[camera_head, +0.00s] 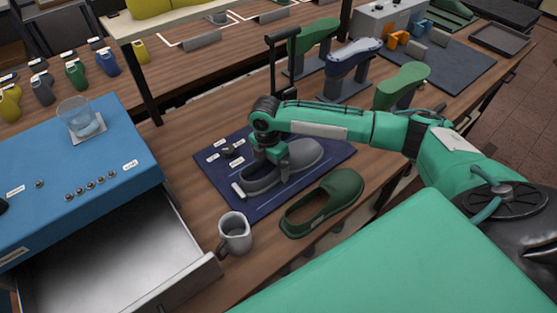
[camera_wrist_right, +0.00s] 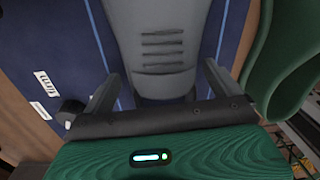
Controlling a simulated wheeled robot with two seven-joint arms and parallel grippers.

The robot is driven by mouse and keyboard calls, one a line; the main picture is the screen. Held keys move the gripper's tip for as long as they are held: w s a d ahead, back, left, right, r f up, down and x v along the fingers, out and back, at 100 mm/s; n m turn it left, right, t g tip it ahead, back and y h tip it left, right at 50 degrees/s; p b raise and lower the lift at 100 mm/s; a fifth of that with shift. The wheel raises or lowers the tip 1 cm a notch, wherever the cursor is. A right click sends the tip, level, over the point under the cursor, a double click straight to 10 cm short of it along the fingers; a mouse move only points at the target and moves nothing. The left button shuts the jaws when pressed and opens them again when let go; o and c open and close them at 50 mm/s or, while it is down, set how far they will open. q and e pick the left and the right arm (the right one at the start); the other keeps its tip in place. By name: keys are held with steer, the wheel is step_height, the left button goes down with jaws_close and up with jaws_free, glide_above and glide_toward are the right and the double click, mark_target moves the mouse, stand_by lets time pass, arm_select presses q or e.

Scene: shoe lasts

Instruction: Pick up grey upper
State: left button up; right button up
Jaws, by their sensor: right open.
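The grey upper (camera_head: 302,154) lies on a dark blue mat (camera_head: 215,192) on the wooden table in the head view. My right gripper (camera_head: 276,177) is over its middle, pointing down. In the right wrist view the grey upper (camera_wrist_right: 165,40) runs between the two dark fingers of the right gripper (camera_wrist_right: 152,90), one finger on each side with gaps. The right gripper is open. Whether the fingertips touch the upper cannot be told. My left gripper is not in view.
A green shoe upper (camera_head: 322,203) lies right beside the mat, near the right finger. A grey mug (camera_head: 235,233) stands at the table's front. A blue cabinet (camera_head: 75,165) with an open drawer (camera_head: 120,265) is at left. Shoe lasts on stands (camera_head: 352,60) are behind.

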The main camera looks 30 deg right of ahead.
steer(key=c, duration=1.1)
